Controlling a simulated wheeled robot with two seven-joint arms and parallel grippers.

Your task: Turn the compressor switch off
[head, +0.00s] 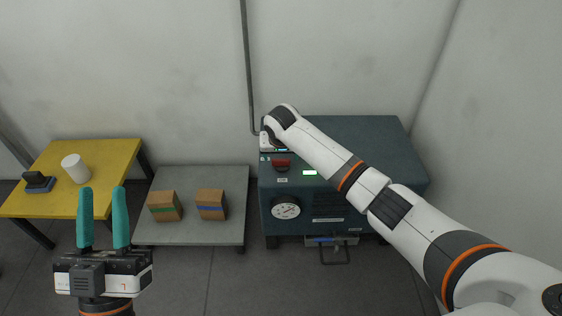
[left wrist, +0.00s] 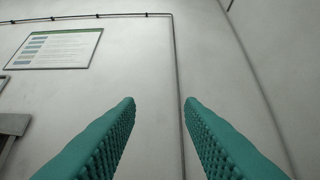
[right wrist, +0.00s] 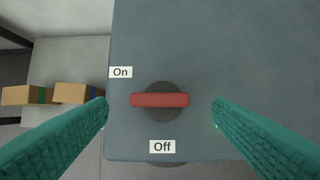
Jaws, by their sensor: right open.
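The compressor (head: 350,135) is a dark blue-green cabinet against the back wall. Its switch (head: 281,163) has a red bar handle on a dark round base. In the right wrist view the red handle (right wrist: 160,100) lies horizontal, with the On label (right wrist: 120,72) at its upper left and the Off label (right wrist: 162,147) below. My right gripper (right wrist: 160,105) is open, its teal fingertips at either side of the handle with gaps and nothing between them gripped. In the head view my arm mostly hides it. My left gripper (head: 102,190) is open and empty, pointing up at the left.
A yellow table (head: 100,160) holds a white cylinder (head: 75,168) and a dark block (head: 38,182).

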